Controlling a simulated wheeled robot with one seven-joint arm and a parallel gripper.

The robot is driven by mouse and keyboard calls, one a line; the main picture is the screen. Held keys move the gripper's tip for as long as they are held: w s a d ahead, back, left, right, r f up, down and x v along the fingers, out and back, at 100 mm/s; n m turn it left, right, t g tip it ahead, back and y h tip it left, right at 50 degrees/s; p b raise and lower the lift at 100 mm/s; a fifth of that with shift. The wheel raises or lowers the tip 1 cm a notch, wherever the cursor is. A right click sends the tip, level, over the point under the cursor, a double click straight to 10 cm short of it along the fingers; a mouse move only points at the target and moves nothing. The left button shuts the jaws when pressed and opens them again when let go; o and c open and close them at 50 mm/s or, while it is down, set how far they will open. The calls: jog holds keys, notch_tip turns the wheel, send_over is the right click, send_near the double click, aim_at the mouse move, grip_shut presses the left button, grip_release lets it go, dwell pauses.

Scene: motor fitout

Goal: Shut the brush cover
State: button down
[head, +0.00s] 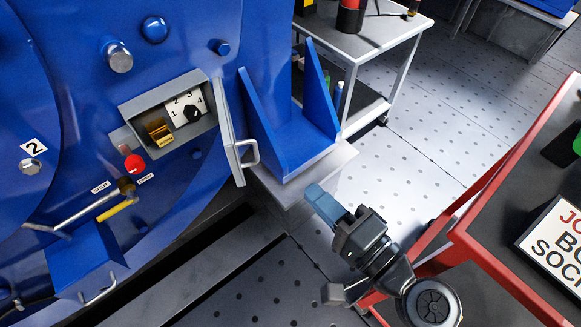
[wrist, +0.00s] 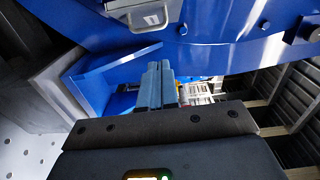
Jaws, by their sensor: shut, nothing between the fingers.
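The brush cover (head: 230,130) is a narrow grey hinged door with a bar handle. It stands open, sticking out from the right side of a grey-framed recess (head: 128,108) in the blue motor. Inside are a numbered dial (head: 188,107) and a gold-coloured block (head: 159,131). My gripper (head: 318,198) is shut and empty, its blue-grey fingers pointing toward the motor, to the right of and below the cover, apart from it. In the wrist view, the fingers (wrist: 158,82) are together, and what looks like the cover (wrist: 138,12) with its handle shows at the top, partly cut off.
A blue bracket (head: 290,125) on a grey plinth stands just right of the cover, near my gripper; it also shows in the wrist view (wrist: 95,72). A red-framed cart (head: 478,205) is at right. A grey table (head: 365,40) stands behind. Perforated floor between is clear.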

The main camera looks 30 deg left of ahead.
send_near(256, 161)
jog(key=w+a+r, duration=0.3)
jog(key=r, duration=0.2)
jog(key=shift+s+a+f, duration=0.1)
jog(key=shift+s+a, duration=0.2)
jog(key=shift+a, duration=0.4)
jog(key=shift+s+a+f, duration=0.1)
jog(key=shift+s+a, duration=0.15)
jog(key=shift+a, duration=0.4)
jog(key=shift+s+a, duration=0.3)
jog(key=shift+a, duration=0.4)
jog(key=shift+s+a, duration=0.1)
jog(key=shift+a, duration=0.05)
